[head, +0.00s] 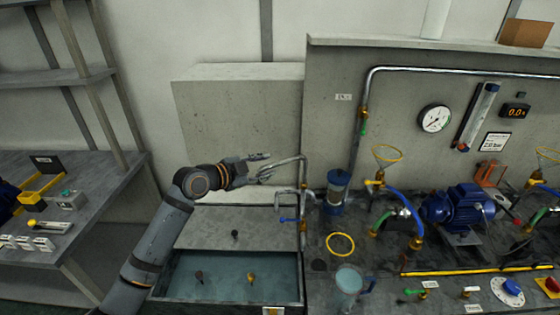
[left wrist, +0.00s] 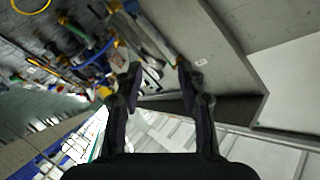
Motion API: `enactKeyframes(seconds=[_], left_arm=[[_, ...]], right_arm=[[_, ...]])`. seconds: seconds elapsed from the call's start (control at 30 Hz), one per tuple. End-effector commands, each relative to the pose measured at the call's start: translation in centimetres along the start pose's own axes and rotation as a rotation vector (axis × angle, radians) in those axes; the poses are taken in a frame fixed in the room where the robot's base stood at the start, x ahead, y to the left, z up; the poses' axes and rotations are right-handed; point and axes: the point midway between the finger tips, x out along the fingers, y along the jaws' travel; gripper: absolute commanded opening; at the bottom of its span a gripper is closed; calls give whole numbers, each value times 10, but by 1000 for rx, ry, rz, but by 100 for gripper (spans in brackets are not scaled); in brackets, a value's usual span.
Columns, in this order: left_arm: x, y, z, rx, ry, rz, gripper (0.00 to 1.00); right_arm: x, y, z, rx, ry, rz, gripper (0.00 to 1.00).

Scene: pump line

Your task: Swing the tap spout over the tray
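The tray (head: 225,303) is a wide, dark-rimmed basin with a bluish floor, below and left of the spout. My right gripper is not in view.
A blue-handled valve (head: 289,220) sits under the spout on the upright pipe. A clear jug (head: 348,283) and a yellow ring (head: 340,244) are on the bench at right. Small objects, such as a yellow one (head: 251,278), lie in the tray. A grey shelf unit (head: 75,78) stands left.

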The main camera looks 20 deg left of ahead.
Motion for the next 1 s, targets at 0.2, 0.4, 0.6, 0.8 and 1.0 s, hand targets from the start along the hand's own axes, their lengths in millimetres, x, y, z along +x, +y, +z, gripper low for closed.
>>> enactKeyframes(seconds=[0.2, 0.4, 0.6, 0.8, 1.0], left_arm=[[40, -1, -5, -7, 5, 4, 39], [62, 0, -2, -2, 1, 2, 39], [65, 2, -1, 0, 0, 3, 39], [64, 1, -1, 0, 0, 2, 26], [64, 1, -1, 0, 0, 3, 0]], right_arm=[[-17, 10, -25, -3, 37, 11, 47], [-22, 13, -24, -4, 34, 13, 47], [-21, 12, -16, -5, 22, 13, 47], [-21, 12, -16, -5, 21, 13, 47], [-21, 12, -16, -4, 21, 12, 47]])
